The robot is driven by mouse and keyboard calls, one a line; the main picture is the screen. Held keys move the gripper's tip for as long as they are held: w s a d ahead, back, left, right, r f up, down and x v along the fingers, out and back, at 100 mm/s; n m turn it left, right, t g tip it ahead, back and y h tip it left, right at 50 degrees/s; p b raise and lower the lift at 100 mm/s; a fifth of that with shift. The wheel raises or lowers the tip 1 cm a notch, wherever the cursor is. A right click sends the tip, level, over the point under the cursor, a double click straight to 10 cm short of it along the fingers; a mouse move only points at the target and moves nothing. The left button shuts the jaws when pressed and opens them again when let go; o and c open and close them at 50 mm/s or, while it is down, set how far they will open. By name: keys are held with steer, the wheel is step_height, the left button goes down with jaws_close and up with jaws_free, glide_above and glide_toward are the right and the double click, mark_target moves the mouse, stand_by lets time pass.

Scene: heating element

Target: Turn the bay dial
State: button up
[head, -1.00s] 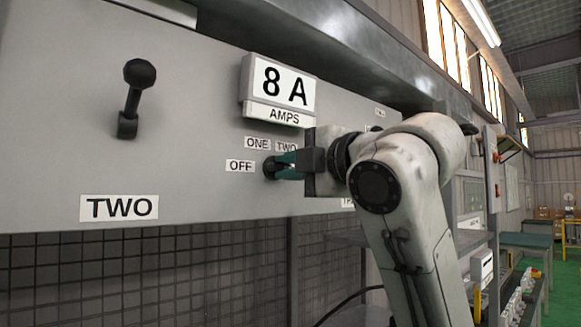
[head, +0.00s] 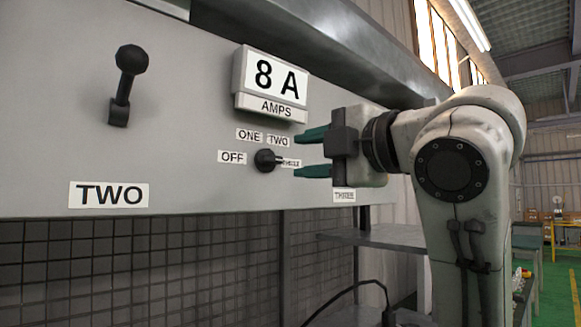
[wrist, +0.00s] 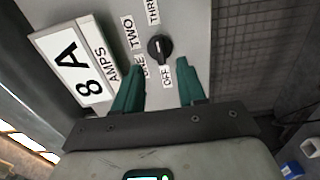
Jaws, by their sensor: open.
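The black bay dial (head: 267,160) sits on the grey panel below the 8 A display. In the head view its handle points right, towards the label THREE (head: 291,163). Labels OFF (head: 231,157), ONE (head: 249,135) and TWO (head: 278,141) surround it. My gripper (head: 298,154) is open and empty, to the right of the dial and apart from it, with its green fingers pointing at the panel. In the wrist view the dial (wrist: 159,48) lies just beyond the gap between the fingertips (wrist: 160,64).
The AMPS display (head: 271,85) juts out just above the dial. A black lever (head: 126,84) stands over a TWO plate (head: 109,195) at the left. Dark mesh (head: 150,270) lies under the panel. A shelf (head: 385,237) is below my arm.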

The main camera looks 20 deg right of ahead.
steer(key=shift+b+v, duration=0.45)
steer(key=shift+v, duration=1.8)
